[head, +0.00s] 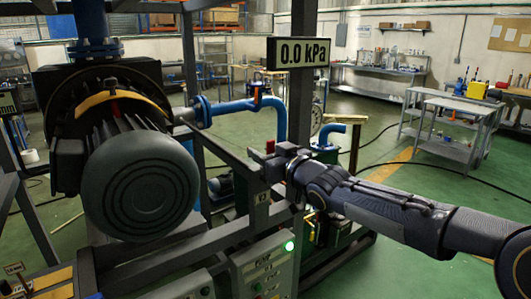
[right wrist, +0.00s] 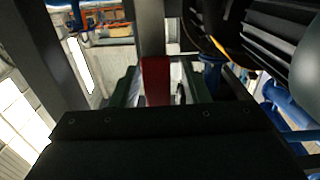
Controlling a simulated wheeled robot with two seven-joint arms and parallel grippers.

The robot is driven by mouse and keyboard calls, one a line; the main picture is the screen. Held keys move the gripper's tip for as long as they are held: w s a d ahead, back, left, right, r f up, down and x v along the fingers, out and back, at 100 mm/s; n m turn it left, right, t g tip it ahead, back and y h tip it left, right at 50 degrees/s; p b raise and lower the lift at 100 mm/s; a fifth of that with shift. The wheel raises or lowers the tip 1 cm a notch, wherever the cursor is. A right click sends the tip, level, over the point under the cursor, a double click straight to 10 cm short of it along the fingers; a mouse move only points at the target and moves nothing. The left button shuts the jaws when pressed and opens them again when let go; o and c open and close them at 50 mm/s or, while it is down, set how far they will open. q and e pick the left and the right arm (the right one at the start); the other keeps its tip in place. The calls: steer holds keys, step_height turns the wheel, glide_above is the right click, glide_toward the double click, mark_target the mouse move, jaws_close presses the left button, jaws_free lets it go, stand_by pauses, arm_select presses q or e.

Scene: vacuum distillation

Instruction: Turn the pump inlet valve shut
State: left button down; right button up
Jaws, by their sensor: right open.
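A red handle (right wrist: 156,80) stands upright between the two fingers of my right gripper in the right wrist view. I take it for the pump inlet valve's handle. In the head view only a small red piece (head: 270,146) of it shows at the gripper's tip. My right gripper (head: 272,165) is open around the handle, with a finger on each side; I cannot tell whether either finger touches it. The valve body is hidden behind the gripper and frame. My left gripper is not in view.
A large pump motor (head: 140,185) fills the left, with a blue pipe (head: 235,106) running right from it. Dark frame posts (head: 300,100) stand close to my right gripper. A display (head: 298,53) reads 0.0 kPa. A control box (head: 265,265) with a lit green lamp sits below.

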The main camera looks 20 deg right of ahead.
steer(key=shift+s, duration=0.1)
steer(key=p+v, duration=0.2)
steer(key=v, duration=0.5)
steer(key=shift+s+d+p, duration=0.15)
steer(key=shift+s+p, duration=0.1)
steer(key=shift+p, duration=0.1)
steer(key=shift+s, duration=0.1)
